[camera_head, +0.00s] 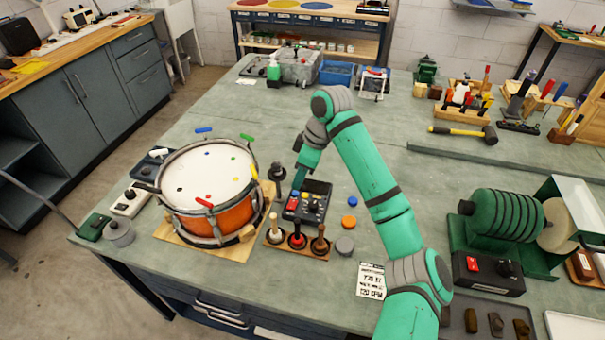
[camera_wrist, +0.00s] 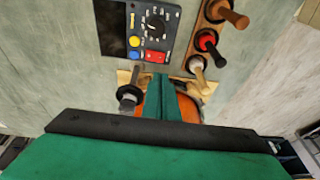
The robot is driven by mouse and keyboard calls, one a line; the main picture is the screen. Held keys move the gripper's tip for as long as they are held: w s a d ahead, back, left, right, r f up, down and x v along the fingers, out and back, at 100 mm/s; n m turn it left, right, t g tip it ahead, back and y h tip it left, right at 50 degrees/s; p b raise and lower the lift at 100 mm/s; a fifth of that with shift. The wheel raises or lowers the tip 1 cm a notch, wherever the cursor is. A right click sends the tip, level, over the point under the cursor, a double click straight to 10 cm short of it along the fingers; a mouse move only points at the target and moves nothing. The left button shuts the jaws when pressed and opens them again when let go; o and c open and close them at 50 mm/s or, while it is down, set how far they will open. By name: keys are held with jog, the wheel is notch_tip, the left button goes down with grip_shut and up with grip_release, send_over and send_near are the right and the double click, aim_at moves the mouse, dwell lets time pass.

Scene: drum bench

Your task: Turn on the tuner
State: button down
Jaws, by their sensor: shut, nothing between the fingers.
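The tuner, as I take it, is a dark box (camera_head: 309,205) just right of the drum, with a dial, coloured buttons and a blank dark upper part. In the wrist view the tuner (camera_wrist: 174,22) shows a round dial, a yellow and a blue button, and a red switch (camera_wrist: 155,56). Whether the switch is on or off, I cannot tell. My gripper (camera_head: 298,186) is shut and empty beside the tuner's upper left side. In the wrist view my gripper's fingertips (camera_wrist: 160,77) appear just below the red switch. Contact cannot be made out.
An orange drum (camera_head: 208,190) with a white head stands left of the tuner. A wooden rack of handled tools (camera_head: 296,243) stands in front. A black-topped post (camera_head: 277,173) is close behind left. Blue and orange discs (camera_head: 349,221) lie to the right.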

aim_at(290, 207)
jog(key=x, duration=0.5)
jog(key=d+x, duration=0.1)
jog(key=x, duration=0.2)
jog(key=shift+s+a+f, duration=0.1)
jog(key=shift+s+f, duration=0.15)
jog(key=shift+f, duration=0.3)
jog(key=shift+a, duration=0.1)
jog(key=shift+w, duration=0.15)
